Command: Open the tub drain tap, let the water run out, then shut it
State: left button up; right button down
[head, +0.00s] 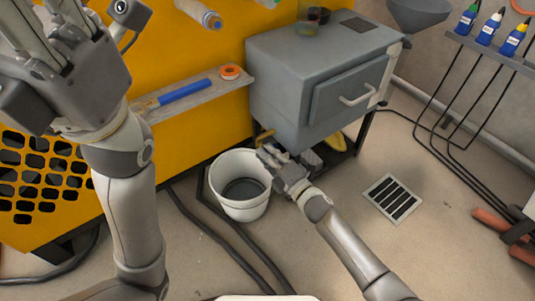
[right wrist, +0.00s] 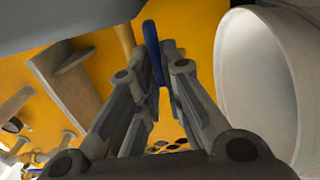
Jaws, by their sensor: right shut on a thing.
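The grey box-shaped tub (head: 310,85) stands on a dark frame at upper middle, with a handle on its front. A brass-yellow pipe (head: 264,136) shows under its near corner. My right gripper (head: 268,156) is below that corner, beside the white bucket's rim. In the right wrist view its fingers (right wrist: 152,75) are shut on a blue lever (right wrist: 151,45), which stands beside a brass pipe (right wrist: 125,38). The tap body is mostly hidden. No running water shows. The white bucket (head: 243,208) has a dark, flat inside. My left gripper (head: 65,60) is raised at upper left; its fingertips are unclear.
A ledge (head: 205,93) on the yellow panel holds a blue-handled tool (head: 184,92) and an orange roll (head: 229,71). A floor grate (head: 392,198) lies at right. Dark hoses cross the floor by the bucket. A rack with several bottles (head: 489,28) is at upper right.

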dwell(0.4)
jog(key=c, duration=1.6)
grip_release()
jog(key=shift+o, duration=0.2)
jog(key=v, duration=1.2)
